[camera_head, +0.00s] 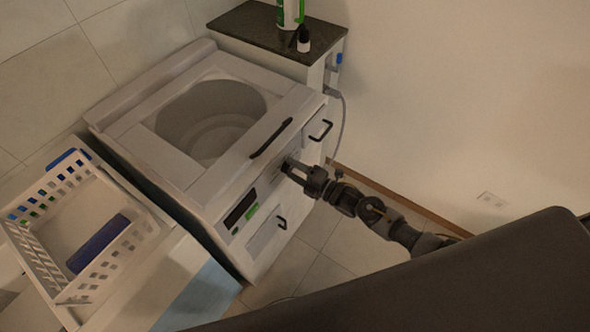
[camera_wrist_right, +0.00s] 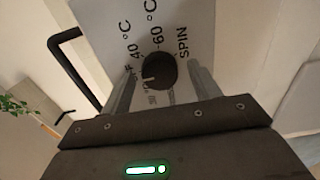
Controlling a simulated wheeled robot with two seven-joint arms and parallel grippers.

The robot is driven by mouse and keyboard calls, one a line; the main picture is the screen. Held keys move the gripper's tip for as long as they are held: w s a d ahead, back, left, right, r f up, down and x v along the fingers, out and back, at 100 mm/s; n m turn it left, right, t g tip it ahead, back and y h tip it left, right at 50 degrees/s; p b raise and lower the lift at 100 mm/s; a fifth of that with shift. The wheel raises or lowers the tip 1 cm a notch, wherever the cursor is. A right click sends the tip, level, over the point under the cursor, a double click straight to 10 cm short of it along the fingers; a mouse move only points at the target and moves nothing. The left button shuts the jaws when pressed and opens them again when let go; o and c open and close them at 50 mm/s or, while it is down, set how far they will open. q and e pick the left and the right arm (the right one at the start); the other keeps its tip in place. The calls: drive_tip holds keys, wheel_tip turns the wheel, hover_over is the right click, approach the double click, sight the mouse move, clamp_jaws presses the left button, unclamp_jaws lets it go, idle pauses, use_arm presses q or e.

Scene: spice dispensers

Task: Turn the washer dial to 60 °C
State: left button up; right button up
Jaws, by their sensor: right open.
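The washer (camera_head: 180,170) stands in the middle of the head view, with its dial panel on the front side. The dark round dial (camera_wrist_right: 158,70) shows in the right wrist view, with a pale mark on its lower left rim. The printed labels 40 °C, 60 °C and SPIN (camera_wrist_right: 183,45) stand around it, and a partly hidden label ending in F is at the left. My right gripper (camera_head: 289,166) is at the front panel, open, with one finger on each side of the dial. Whether the fingers touch it I cannot tell. My left gripper is out of view.
A dark lid handle (camera_head: 271,138) lies just above my right gripper. A drawer handle (camera_head: 320,130) is beside it. A white basket (camera_head: 45,262) stands at the left. A small dark-topped cabinet (camera_head: 262,38) with bottles is behind. Floor at the right is clear.

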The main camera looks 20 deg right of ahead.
drive_tip(key=c, duration=1)
drive_tip(key=shift+m, duration=0.3)
drive_tip(key=m, duration=0.8)
drive_tip(key=shift+m, duration=0.4)
drive_tip(key=m, duration=0.5)
drive_tip(key=shift+m+p, duration=0.5)
drive_tip(key=shift+m, duration=2.2)
